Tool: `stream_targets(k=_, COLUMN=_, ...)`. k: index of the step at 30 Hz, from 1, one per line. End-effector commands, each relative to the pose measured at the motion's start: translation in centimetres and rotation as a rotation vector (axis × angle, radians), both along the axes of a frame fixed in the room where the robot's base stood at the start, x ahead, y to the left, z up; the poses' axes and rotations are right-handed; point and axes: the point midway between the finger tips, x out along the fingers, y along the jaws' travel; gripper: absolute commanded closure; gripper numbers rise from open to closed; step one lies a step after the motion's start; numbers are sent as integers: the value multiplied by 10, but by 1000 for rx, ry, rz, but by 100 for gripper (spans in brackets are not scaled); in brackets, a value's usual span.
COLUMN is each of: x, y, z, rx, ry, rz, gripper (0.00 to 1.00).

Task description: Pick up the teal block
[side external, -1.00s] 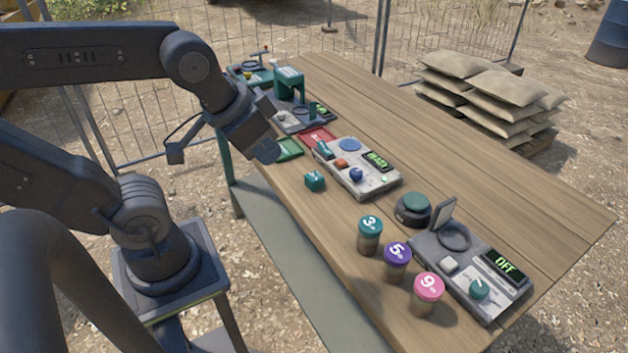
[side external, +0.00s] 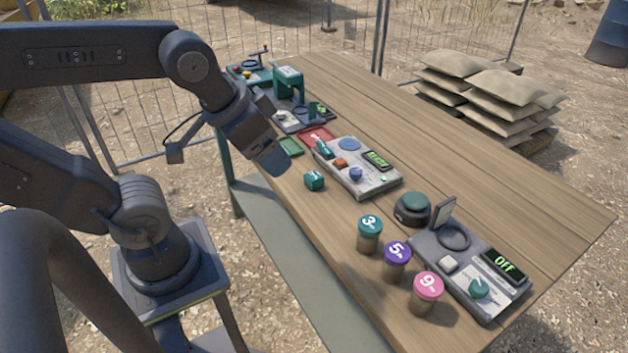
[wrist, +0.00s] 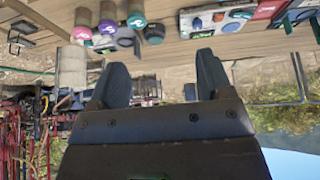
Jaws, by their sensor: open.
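The teal block (side external: 314,180) is a small cube with a white mark on top. In the side external view it sits on the wooden table near its left edge, in front of a grey control panel. My gripper (side external: 272,160) hangs above the table, up and left of the block and apart from it. In the wrist view the two fingers of my gripper (wrist: 161,78) are spread with nothing between them. I cannot surely pick out the block in that view.
The grey panel (side external: 357,168) stands just behind the block. Jars with teal (side external: 369,234), purple (side external: 396,262) and pink (side external: 426,292) lids stand to the right, beside a round button (side external: 412,208) and a panel reading OFF (side external: 470,268). Green (side external: 290,146) and red (side external: 317,136) trays lie near my gripper.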

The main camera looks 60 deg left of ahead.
Motion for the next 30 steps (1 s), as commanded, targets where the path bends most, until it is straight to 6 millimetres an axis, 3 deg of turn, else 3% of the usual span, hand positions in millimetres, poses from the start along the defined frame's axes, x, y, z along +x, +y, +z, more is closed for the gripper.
stream_targets(k=7, x=2, y=1, z=0, rx=11, ry=6, rz=-12, gripper=28)
stream_targets(k=11, x=17, y=7, z=-1, rx=91, ry=53, rz=-101, gripper=28)
stream_targets(k=20, x=95, y=44, z=-28, rx=431, ry=319, rz=-619, gripper=28)
stream_targets(k=24, x=132, y=64, z=-55, rx=550, ry=463, rz=-900, gripper=28)
stream_targets(k=30, x=170, y=88, z=-96, rx=642, ry=629, rz=-1243, gripper=28)
